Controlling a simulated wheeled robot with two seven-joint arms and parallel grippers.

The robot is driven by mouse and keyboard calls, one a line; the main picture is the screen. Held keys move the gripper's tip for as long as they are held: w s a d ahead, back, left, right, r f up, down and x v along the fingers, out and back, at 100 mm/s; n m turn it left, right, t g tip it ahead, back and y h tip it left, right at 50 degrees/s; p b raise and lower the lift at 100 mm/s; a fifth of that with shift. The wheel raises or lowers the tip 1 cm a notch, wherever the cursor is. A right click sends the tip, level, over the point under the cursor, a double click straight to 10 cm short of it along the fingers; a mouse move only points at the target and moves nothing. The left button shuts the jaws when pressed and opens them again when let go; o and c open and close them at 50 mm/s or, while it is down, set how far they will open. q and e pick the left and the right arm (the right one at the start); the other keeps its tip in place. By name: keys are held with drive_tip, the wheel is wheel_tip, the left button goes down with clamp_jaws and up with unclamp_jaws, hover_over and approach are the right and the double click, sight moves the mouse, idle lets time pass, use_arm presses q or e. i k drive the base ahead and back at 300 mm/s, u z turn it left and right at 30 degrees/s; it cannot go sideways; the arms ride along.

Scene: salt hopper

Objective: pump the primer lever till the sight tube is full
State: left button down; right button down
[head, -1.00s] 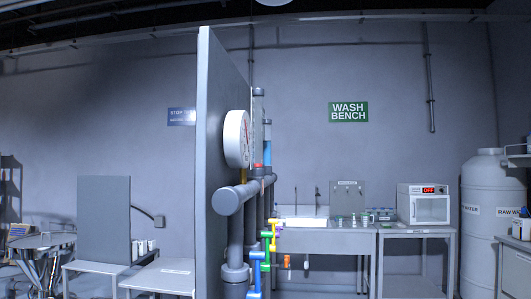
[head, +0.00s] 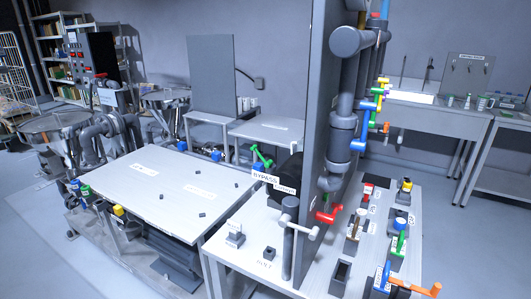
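A tall grey panel (head: 324,110) stands on edge on a bench, with thick grey pipework (head: 343,120) on its right side. A blue tube section (head: 385,9), possibly the sight tube, shows at the top edge; its upper part is cut off, so I cannot tell its level. A grey post with a T-shaped bar (head: 290,232) stands at the bench front. A red handle (head: 328,216) sits low on the pipework. I cannot tell which of these, if any, is the primer lever. Neither of my grippers is in view.
The bench (head: 237,260) carries several valves with coloured handles on the right, including an orange one (head: 415,288), and a BYPASS label (head: 266,178). A low grey table (head: 150,190) stands left. Floor at lower right is clear. The wash bench (head: 440,112) is behind.

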sight(261, 156)
drive_tip(key=u, duration=1.4)
drive_tip(key=i, duration=1.2)
drive_tip(key=z, duration=2.05)
